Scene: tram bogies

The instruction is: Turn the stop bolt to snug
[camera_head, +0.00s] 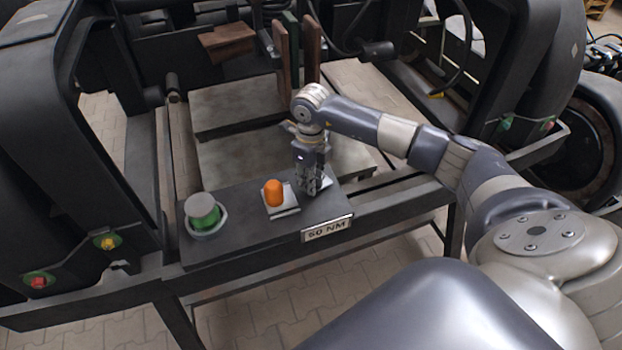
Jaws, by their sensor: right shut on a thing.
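My right gripper (311,187) points straight down at the right end of a dark bench plate (240,205). It is shut on what appears to be the stop bolt, which the fingers hide almost wholly. A pale base plate (326,183) shows beside the fingertips. An orange cap (273,192) stands upright on its own pale square plate just left of the gripper, apart from it. A "50 NM" label (327,229) is on the plate's front edge below the gripper. My left gripper is not in view.
A green cylinder with a grey top (202,211) sits in a grey ring at the plate's left end. Dark bogie frames rise on both sides. Upright brown blocks (282,55) stand behind the gripper. Pale flat slabs (235,105) lie behind the plate.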

